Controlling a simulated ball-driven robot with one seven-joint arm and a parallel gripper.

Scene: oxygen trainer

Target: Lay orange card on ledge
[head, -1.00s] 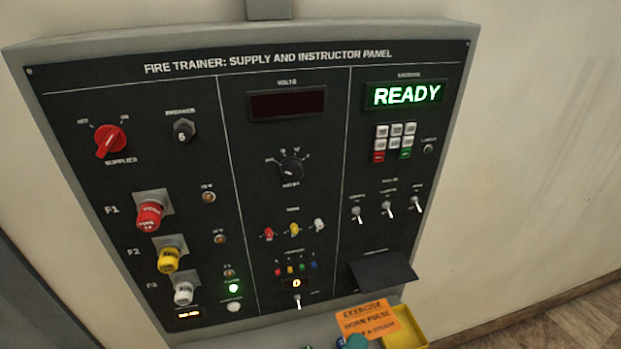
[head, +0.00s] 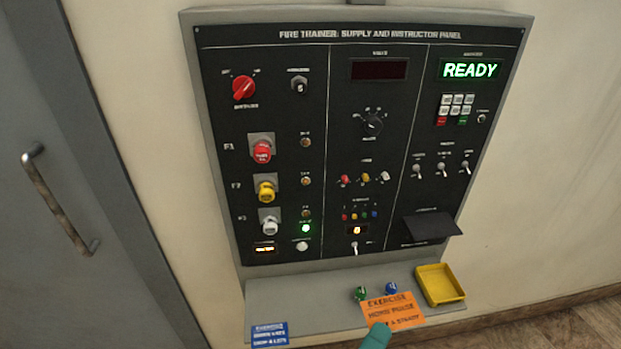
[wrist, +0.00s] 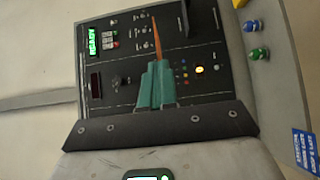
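The orange card (head: 393,311) is gripped at its lower left corner by my gripper (head: 376,335), whose teal fingertip shows at the bottom of the head view. In the wrist view my gripper (wrist: 157,75) is shut on the card, which shows almost edge-on as a thin orange strip (wrist: 157,38). The grey ledge (head: 315,293) runs below the panel. In the head view the card overlaps the ledge's front right part. I cannot tell whether it touches the ledge.
A blue card (head: 269,334) lies at the ledge's front left. A green fuse-like cap (head: 361,293) and a blue one (head: 392,288) stand behind the orange card. A yellow tray (head: 440,284) is at the right. The ledge's left-middle is clear. A dark hood (head: 432,227) juts from the panel.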

